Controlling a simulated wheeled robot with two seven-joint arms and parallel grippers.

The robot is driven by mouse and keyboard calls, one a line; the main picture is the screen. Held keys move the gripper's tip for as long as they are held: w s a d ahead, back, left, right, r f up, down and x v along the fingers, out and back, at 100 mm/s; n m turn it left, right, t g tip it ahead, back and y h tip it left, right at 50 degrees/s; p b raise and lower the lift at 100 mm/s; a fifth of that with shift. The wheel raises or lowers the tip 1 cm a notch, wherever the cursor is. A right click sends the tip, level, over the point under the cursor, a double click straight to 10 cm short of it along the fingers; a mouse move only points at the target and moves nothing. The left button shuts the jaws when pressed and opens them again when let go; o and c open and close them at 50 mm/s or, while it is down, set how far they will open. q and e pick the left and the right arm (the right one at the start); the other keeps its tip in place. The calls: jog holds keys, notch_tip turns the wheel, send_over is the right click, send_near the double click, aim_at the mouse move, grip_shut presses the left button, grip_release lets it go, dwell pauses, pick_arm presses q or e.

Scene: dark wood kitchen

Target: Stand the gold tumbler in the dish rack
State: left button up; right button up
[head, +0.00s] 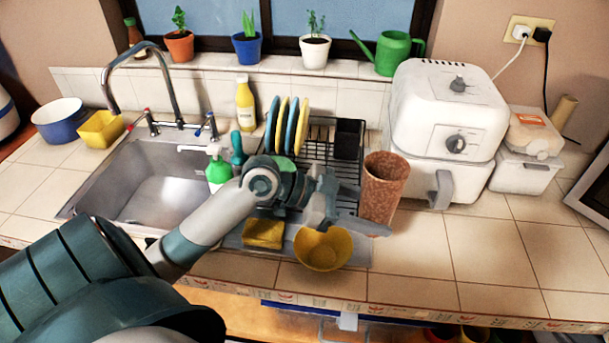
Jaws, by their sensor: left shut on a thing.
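The gold tumbler (322,250) shows as a yellow, round-mouthed vessel near the front of the counter, over the grey mat. My left gripper (345,222) is shut on it at its far, upper side. The fingers cover part of its rim. Whether its base touches the mat I cannot tell. The black wire dish rack (315,154) stands just behind, partly hidden by my left wrist. Blue and yellow plates (289,125) stand upright in its left part, and a black holder (348,139) sits at its back right. My right gripper is not in view.
A tall brown cup (383,188) stands close right of the rack, by the white air fryer (447,125). A yellow sponge (263,233) lies on the grey mat (231,241). A green soap bottle (218,172) stands by the sink (155,183). The front right counter is clear.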

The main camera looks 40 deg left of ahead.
pick_arm(q)
jog(key=shift+w+a+f+n+t+y+p, duration=0.1)
jog(key=shift+w+a+n+t+y+p, duration=0.05)
jog(key=shift+w+n+t+y+p, duration=0.85)
jog(key=shift+w+a+n+y, duration=0.15)
jog(key=shift+w+n+y, duration=0.15)
jog(key=shift+n, duration=0.2)
jog(key=a+r+n+t+y, duration=0.1)
jog(key=w+r+n+t+y+p, duration=0.1)
jog(key=n+y, duration=0.1)
jog(key=w+a+r+n+y+p, duration=0.1)
jog(key=y, duration=0.1)
jog(key=shift+w+a+r+n+t, duration=0.1)
jog(key=shift+w+a+n+t, duration=0.15)
jog(key=shift+a+n+t, duration=0.15)
jog(key=shift+p, duration=0.3)
jog(key=w+a+f+p, duration=0.1)
jog(key=a+f, duration=0.1)
jog(key=a, duration=0.1)
jog(key=a+f, duration=0.2)
jog(key=a, duration=0.2)
jog(key=w+a+f+p, duration=0.1)
jog(key=a+f, duration=0.2)
jog(key=a, duration=0.1)
jog(key=shift+w+a+p, duration=0.15)
jog(key=shift+w+p, duration=0.2)
jog(key=shift+f, duration=0.1)
